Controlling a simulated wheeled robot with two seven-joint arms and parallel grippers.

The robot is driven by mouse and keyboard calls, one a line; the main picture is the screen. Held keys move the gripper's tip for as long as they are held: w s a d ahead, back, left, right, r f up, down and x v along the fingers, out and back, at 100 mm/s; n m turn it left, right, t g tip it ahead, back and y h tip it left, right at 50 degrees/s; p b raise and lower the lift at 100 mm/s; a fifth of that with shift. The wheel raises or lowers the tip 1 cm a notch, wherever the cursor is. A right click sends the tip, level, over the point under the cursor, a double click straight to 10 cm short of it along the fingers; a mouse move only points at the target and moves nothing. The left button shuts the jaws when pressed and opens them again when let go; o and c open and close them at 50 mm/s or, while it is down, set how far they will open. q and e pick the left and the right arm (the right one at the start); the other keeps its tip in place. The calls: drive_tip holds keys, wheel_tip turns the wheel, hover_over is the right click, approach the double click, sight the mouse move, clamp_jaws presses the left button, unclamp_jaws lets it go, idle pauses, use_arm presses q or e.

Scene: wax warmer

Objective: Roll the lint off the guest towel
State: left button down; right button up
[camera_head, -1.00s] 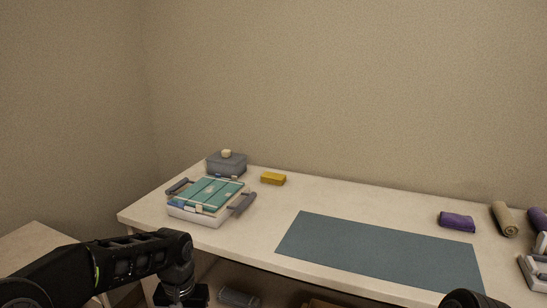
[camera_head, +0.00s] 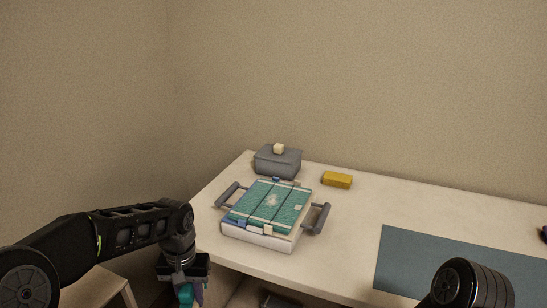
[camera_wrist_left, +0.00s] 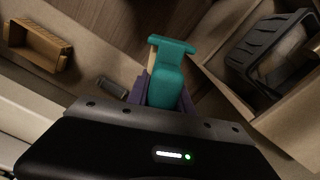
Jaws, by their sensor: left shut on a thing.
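A teal slab with pale stripes and a whitish patch in its middle, perhaps the guest towel (camera_head: 285,197), lies on a pale tray (camera_head: 262,240) with grey side handles. My left gripper (camera_head: 190,290) is at the bottom of the head view, left of the table's front edge, pointing down. It is shut on a teal T-shaped tool (camera_wrist_left: 168,82), perhaps the lint roller, with purple parts on both sides in the left wrist view. The gripper is apart from the tray. My right gripper is out of view.
A grey lidded box (camera_head: 278,162) with a cream knob stands behind the tray. A yellow block (camera_head: 337,180) lies to its right. A blue-grey mat (camera_head: 440,262) covers the table further right. Below, the wrist view shows a tan box (camera_wrist_left: 38,46) and a black crate (camera_wrist_left: 268,58).

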use_arm(q)
drive_tip(key=shift+w+a+r, duration=0.1)
drive_tip(key=shift+w+a, duration=0.1)
drive_tip(key=shift+w, duration=0.1)
drive_tip(key=shift+s, duration=0.1)
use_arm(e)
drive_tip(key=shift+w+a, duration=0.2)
use_arm(q)
drive_tip(key=shift+d, duration=0.1)
drive_tip(key=shift+r, duration=0.1)
